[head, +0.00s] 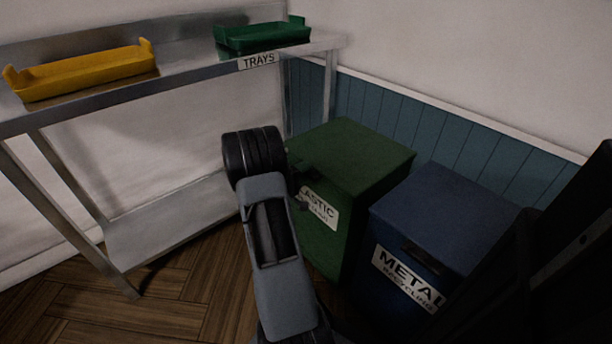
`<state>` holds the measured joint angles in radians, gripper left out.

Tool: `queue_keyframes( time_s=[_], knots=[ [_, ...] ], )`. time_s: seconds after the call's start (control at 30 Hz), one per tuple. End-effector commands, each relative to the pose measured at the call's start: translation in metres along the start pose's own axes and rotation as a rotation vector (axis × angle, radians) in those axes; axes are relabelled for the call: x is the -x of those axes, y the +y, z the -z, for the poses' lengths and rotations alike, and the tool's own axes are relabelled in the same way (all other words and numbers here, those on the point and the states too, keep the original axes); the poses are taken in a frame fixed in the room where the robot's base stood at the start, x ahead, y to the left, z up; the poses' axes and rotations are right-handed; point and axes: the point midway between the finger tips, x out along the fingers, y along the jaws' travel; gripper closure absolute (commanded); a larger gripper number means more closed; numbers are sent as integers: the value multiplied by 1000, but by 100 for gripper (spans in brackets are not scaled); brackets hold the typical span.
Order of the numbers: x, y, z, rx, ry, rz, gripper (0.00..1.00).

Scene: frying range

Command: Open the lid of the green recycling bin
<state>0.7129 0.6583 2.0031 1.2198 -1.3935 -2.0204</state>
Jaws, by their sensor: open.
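The green recycling bin (377,172) stands against the wall, right of my arm. Its lid (352,147) lies flat and shut on top. A white label (319,207) on its front reads partly "LASTIC"; my arm covers the rest. A dark handle at the lid's front edge is partly hidden. My gripper (303,189) is open, close to the bin's front upper left, near the handle. My own arm hides most of it, so I cannot tell whether it touches the bin. Nothing shows between its fingers.
A blue metal recycling bin (446,214) stands close to the right of the green bin. A steel table (190,67) at the left carries a yellow tray (84,76) and a green tray (264,38). Its lower shelf (165,222) is bare. Wooden floor (175,305) is clear at lower left.

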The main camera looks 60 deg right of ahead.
Motion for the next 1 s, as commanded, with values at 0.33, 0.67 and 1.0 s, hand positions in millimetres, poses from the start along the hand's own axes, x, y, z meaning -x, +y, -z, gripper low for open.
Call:
queue_keyframes(
  time_s=[0.33, 0.67, 1.0],
  knots=[
    [-12, 1, 0, -1, 0, 0, 55],
    [-12, 0, 0, -1, 0, 0, 72],
    [-11, 0, 0, -1, 0, 0, 100]
  ],
)
